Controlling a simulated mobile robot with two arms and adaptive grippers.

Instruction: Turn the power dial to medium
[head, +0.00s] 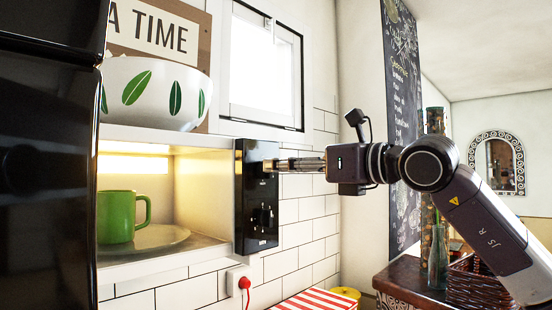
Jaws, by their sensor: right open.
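The microwave's black control panel (245,205) faces left of my right arm, at the right end of the lit, open cavity. Small dark controls show on its lower half, too dark to read any setting. My right gripper (272,165) comes in from the right, fingers pointing left, with its tips at the upper part of the panel. It is open. Whether the tips touch a dial there I cannot tell, as the fingers cover that spot. My left gripper is out of view.
A green mug (117,217) stands on the glass plate (165,238) inside the microwave. A white leaf-patterned bowl (150,92) sits on top. A red plug (244,283) is in the wall below. A wooden cabinet with a bottle (438,262) and basket stands at right.

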